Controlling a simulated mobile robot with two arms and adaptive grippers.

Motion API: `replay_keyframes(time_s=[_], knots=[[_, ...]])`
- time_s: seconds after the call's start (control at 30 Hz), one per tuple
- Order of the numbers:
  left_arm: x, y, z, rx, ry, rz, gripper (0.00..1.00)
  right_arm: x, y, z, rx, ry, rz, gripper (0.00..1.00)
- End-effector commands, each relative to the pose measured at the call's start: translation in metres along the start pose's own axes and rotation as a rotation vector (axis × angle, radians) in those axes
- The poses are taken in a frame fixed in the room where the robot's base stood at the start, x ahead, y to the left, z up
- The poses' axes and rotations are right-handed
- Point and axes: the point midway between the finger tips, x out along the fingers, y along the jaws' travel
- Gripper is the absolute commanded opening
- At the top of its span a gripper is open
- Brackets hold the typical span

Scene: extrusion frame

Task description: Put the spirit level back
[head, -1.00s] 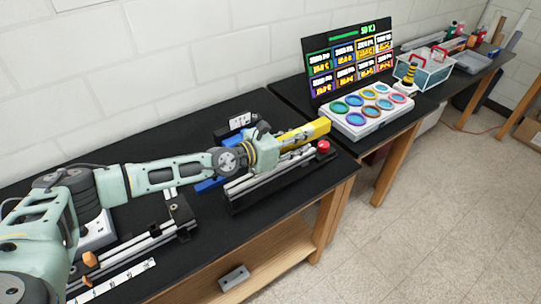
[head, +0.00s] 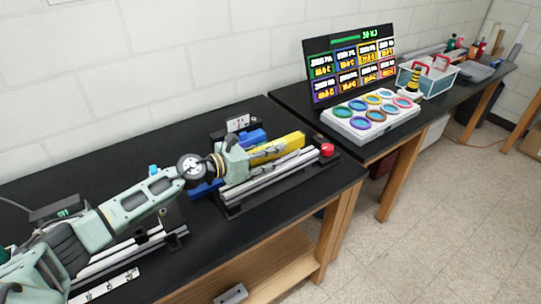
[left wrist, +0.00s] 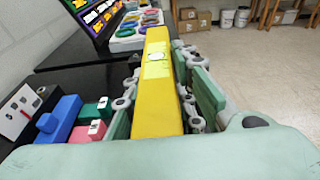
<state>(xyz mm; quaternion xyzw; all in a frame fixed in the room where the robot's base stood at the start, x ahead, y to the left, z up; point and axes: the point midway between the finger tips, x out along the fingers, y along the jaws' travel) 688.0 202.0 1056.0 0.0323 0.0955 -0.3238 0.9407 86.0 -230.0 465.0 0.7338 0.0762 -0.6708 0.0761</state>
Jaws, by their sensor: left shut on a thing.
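The yellow spirit level (head: 285,146) is held in my left gripper (head: 262,153), close above or beside the metal rails of the frame (head: 270,176). In the left wrist view, the level (left wrist: 157,85) runs lengthwise away between the two fingers, with a pale vial window on its top. The left gripper is shut on it. A blue piece (head: 253,137) lies just behind the level, and another blue part (head: 206,188) shows beside the gripper. Whether the level touches a support underneath is hidden. My right gripper is not in view.
A red knob (head: 327,150) sits at the rail end. Blue (left wrist: 60,118), red and green blocks lie left of the level in the wrist view. A white tray of coloured rings (head: 370,118) and a display board (head: 350,68) stand on the farther table.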

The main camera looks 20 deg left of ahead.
Motion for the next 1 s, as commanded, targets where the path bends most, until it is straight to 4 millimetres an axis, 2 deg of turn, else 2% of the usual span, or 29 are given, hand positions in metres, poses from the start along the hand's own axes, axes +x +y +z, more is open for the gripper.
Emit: replay_keyframes(time_s=[0.47,0.5,0.6,0.7,1.0], knots=[[0.0023,0.0005,-0.009,0.002,-0.003,0.001,0.0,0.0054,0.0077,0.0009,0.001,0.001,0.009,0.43],[0.0018,0.0004,-0.0078,0.001,-0.002,0.001,0.28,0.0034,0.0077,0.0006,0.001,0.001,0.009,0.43],[0.0018,0.0003,-0.0078,0.001,-0.002,0.001,0.36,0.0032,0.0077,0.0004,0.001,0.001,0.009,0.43],[0.0018,0.0003,-0.0078,0.001,-0.002,0.001,0.43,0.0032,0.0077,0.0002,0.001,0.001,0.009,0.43],[0.0017,0.0003,-0.007,0.001,-0.002,0.001,0.43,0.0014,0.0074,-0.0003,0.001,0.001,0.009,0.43]])
